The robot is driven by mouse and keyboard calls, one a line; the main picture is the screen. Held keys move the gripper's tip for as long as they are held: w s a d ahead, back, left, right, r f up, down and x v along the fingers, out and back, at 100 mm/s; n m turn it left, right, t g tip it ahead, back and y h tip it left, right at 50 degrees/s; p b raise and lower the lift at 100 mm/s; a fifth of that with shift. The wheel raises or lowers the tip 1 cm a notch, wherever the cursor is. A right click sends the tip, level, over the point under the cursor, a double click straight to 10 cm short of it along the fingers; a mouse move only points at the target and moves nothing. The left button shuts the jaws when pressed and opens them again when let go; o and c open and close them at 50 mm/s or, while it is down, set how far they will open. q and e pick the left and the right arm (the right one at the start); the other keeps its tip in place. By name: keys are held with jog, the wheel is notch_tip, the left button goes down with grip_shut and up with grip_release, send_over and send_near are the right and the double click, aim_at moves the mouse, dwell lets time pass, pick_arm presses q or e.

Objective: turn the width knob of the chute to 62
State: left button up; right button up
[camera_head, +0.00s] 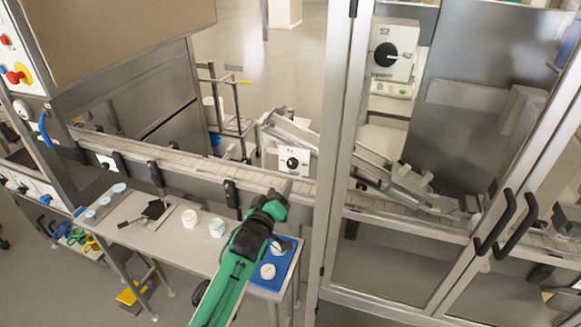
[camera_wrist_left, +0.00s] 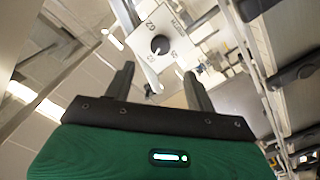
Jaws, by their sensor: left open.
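The chute's width knob (camera_head: 293,162) is a black round knob on a white dial plate beside the conveyor. In the left wrist view the knob (camera_wrist_left: 160,45) lies just beyond and between the fingertips, with printed numbers around it that are tilted and mostly too small to read surely. The slanted metal chute (camera_head: 290,130) runs behind the plate. My left gripper (camera_head: 284,188) is in front of and below the dial plate, apart from the knob. It is open and empty, its two black fingers (camera_wrist_left: 159,78) spread. My right gripper is not in view.
The conveyor (camera_head: 200,165) runs across behind my left arm. A side table (camera_head: 150,235) holds white cups (camera_head: 189,218) and a blue tray (camera_head: 284,274). A glass-doored metal frame (camera_head: 335,150) stands at the right, with another large dial (camera_head: 386,54) behind it.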

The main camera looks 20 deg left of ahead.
aim_at(292, 166)
pick_arm(q)
jog(key=w+p, duration=0.2)
jog(key=w, duration=0.7)
jog(key=shift+w+d+p, duration=0.1)
jog(key=shift+d+p, duration=0.05)
jog(key=shift+p, duration=0.15)
jog(key=shift+w, duration=0.75)
jog(key=c, duration=1)
jog(key=shift+f, duration=0.1)
